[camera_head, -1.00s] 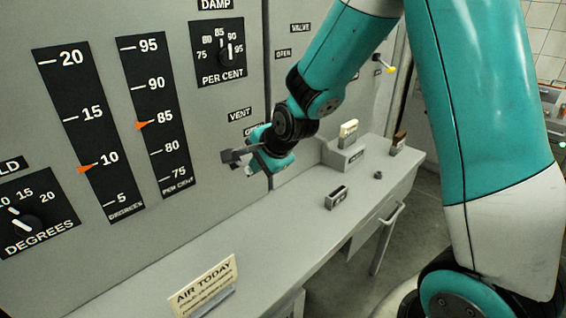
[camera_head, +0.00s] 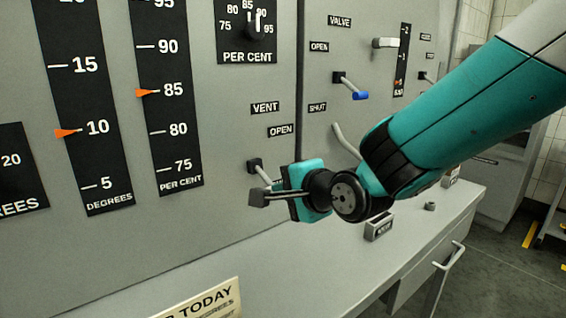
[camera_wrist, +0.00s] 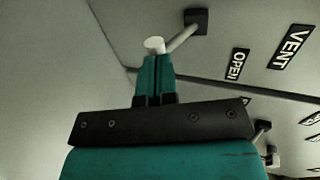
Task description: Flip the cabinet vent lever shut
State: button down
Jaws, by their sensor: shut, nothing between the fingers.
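The vent lever (camera_head: 261,172) is a short grey rod on a dark square mount on the cabinet's face, below the VENT label (camera_head: 265,108) and the OPEN label (camera_head: 281,130). It slants down and right, and my gripper hides its end in the head view. The wrist view shows the lever's rod (camera_wrist: 182,38) and its pale round tip (camera_wrist: 154,46). My gripper (camera_wrist: 157,62) is shut and empty, its teal fingertips right by this tip. I cannot tell whether they touch it. In the head view my gripper (camera_head: 290,176) is in front of the panel.
A lever with a blue knob (camera_head: 360,95) stands out from the panel to the right, between labels OPEN and SHUT. A bent grey handle (camera_head: 345,143) is below it. The grey ledge (camera_head: 300,250) below carries an AIR TODAY sign (camera_head: 205,305) and a small holder (camera_head: 379,228).

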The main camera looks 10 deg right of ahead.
jog(key=shift+r+p, duration=0.5)
jog(key=shift+r, duration=0.3)
jog(key=b+v, duration=0.2)
jog(key=v, duration=1.2)
jog(key=shift+f, duration=0.15)
